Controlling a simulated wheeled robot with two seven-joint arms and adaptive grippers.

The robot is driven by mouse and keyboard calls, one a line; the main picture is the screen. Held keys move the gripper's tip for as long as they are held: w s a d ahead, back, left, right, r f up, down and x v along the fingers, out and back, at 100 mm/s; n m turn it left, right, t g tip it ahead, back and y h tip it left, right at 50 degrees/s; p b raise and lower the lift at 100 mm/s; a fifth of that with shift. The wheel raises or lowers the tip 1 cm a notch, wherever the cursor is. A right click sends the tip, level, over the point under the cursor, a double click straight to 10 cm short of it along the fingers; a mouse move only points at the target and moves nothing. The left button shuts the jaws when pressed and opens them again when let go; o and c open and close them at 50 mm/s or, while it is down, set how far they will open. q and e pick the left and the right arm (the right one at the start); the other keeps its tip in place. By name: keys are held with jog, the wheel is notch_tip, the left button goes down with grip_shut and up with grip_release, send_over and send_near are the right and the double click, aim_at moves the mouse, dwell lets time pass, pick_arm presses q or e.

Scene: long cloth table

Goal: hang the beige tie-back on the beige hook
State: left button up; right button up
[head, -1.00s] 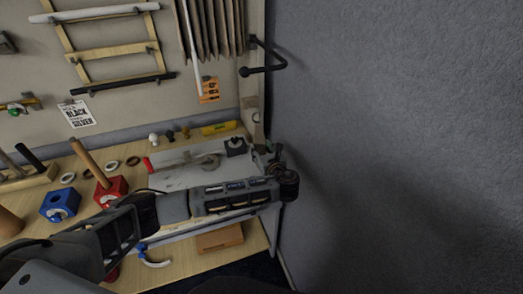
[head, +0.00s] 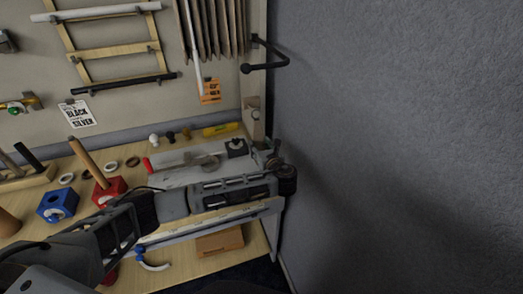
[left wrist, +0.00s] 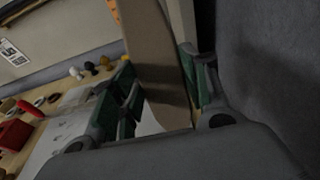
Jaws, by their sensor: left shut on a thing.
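My left gripper (head: 270,153) reaches in from the left, near the table's right end, just below a wooden post. In the left wrist view, its green-padded fingers (left wrist: 160,72) stand either side of a long beige-brown strip (left wrist: 155,45). They are shut on this strip, which appears to be the beige tie-back. In the head view the held piece is too small and hidden to tell. A small pale fitting (head: 251,102) sits on the post above the gripper; I cannot tell whether it is the beige hook. My right gripper is not in view.
A black bracket arm (head: 268,66) juts out above the gripper. Pleated cloth (head: 212,30) and an orange tag (head: 209,91) hang left of it. A grey wall (head: 400,140) stands close at right. Red (head: 108,190) and blue (head: 57,205) blocks stand on the table.

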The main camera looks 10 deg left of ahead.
pick_arm(q)
jog(key=shift+b+x, duration=0.9)
jog(key=shift+x, duration=0.2)
jog(key=b+x, duration=0.2)
jog(key=x, duration=0.3)
jog(key=shift+f+b, duration=0.15)
jog(key=shift+b, duration=0.25)
jog(key=shift+w+f, duration=0.1)
jog(key=shift+f, duration=0.15)
dwell(0.8)
